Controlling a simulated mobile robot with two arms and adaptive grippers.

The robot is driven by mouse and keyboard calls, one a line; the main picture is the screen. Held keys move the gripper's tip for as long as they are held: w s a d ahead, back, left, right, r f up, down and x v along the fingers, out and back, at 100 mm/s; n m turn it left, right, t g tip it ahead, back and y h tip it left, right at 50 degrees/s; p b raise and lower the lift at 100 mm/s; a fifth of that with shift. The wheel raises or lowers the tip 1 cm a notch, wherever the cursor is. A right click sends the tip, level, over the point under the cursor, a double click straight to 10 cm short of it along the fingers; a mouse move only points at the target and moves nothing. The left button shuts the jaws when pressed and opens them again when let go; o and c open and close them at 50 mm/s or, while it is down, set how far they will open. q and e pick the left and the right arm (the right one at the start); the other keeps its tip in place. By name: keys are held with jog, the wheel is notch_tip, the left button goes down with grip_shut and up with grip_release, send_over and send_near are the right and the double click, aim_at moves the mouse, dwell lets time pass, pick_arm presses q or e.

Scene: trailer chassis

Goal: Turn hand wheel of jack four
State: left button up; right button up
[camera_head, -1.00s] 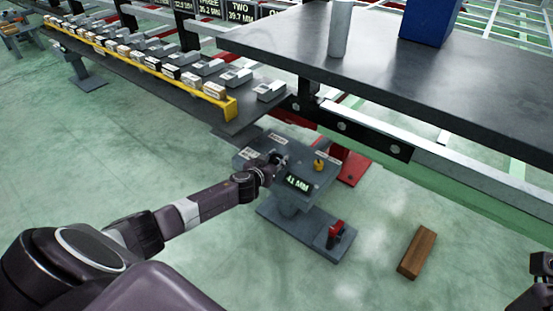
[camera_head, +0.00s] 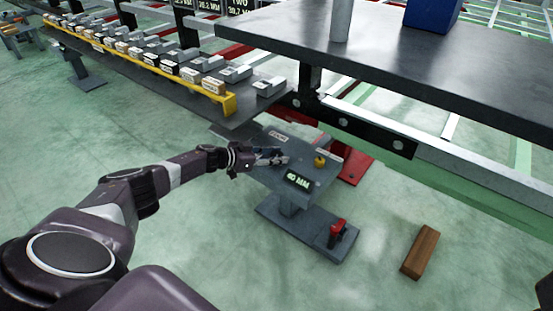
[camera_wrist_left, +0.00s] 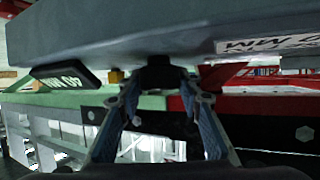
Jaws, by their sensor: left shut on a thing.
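A grey jack stand (camera_head: 325,176) with a sloping panel stands on the floor below the trailer frame. Its display (camera_head: 298,180) reads 40 MM and also shows upside down in the left wrist view (camera_wrist_left: 68,78). My left gripper (camera_head: 280,157) is at the left part of the panel. In the left wrist view its two fingers (camera_wrist_left: 162,92) close around a dark hand wheel knob (camera_wrist_left: 160,73) under a grey edge. The fingers hide most of the wheel in the head view. Only a dark part, perhaps of my right arm, shows at the right edge.
A yellow knob (camera_head: 319,161) sits on the panel's far side. A red-handled part (camera_head: 337,232) stands on the jack's base. A wooden block (camera_head: 420,252) lies on the floor to the right.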

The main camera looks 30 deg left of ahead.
dwell(0.4)
pick_arm(q)
jog(key=o, duration=1.2)
jog(key=shift+c, duration=0.2)
jog(key=shift+s+a+r, duration=0.15)
jog(key=shift+s+a, duration=0.25)
jog(key=shift+s, duration=0.15)
jog(key=v, duration=1)
jog(key=shift+s+a, duration=0.15)
jog(key=shift+s, duration=0.05)
jog(key=shift+r, duration=0.1)
